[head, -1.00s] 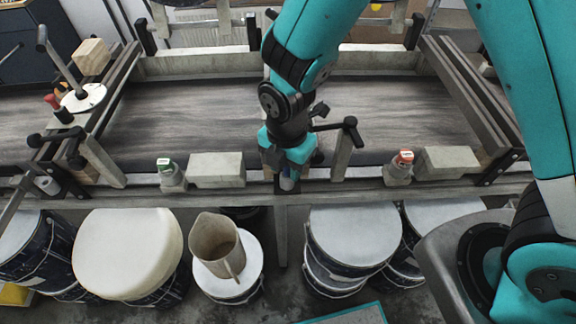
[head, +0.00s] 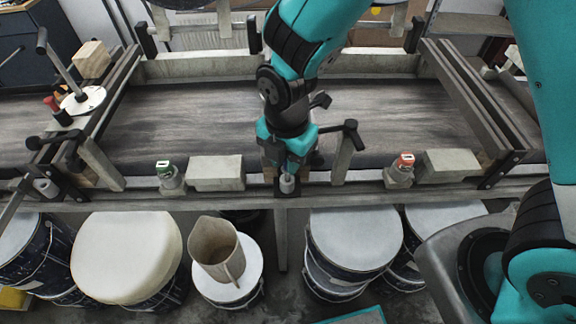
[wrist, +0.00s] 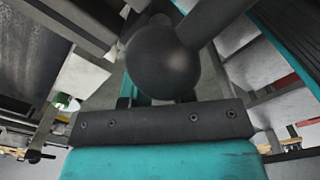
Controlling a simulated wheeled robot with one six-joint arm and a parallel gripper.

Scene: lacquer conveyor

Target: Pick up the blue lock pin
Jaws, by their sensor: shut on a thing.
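My gripper (head: 287,170) points down at the front rail of the conveyor, near the middle of the head view. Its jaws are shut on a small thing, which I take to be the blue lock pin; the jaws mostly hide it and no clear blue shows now. A short pale grey cylinder (head: 287,184) shows right below the fingertips, at a dark bracket on the rail. I cannot tell whether it is part of the pin or its seat. In the wrist view, a dark round knob blocks the middle, and the fingertips are not clear.
A black-knobbed lever (head: 350,124) stands close to the right of my gripper. Pale blocks (head: 216,173) and (head: 450,164) sit on the rail, beside a green-topped fitting (head: 167,177) and a red-topped one (head: 403,168). Lidded buckets and a jug (head: 214,245) stand below.

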